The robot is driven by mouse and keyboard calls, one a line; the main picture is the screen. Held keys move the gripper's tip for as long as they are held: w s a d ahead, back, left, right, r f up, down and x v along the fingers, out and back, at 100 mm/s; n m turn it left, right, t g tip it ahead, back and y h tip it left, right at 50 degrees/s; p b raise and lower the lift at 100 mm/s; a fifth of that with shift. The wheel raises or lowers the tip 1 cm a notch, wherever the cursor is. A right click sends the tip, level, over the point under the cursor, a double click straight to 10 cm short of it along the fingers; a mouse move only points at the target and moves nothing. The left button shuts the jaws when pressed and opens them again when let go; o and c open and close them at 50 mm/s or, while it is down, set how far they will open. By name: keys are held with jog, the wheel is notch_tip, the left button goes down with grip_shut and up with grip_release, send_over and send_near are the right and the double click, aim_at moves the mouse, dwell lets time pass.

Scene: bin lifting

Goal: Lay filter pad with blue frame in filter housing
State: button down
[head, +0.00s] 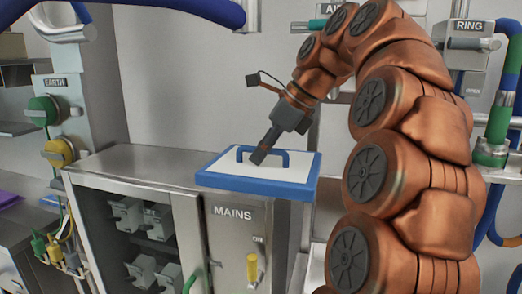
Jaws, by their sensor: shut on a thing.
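The filter pad with the blue frame (222,172) has a white face and a blue handle (284,158). It is level, at the top of the steel cabinet marked MAINS, with its frame reaching the cabinet's front edge. I cannot tell whether it rests on the top or is just above it. My gripper (261,155) comes down from the upper right and is shut on the handle near its middle. I cannot make out the filter housing for certain; the pad and my arm hide what lies under and behind them.
The steel cabinet (135,163) has a bare top left of the pad and a yellow switch (252,268) on its front. Green (42,110) and yellow (58,152) valves stand at the left, by the EARTH sign. Pipes and a RING box (466,45) are at the right.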

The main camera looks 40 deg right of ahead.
jog(key=shift+r+p, duration=1.65)
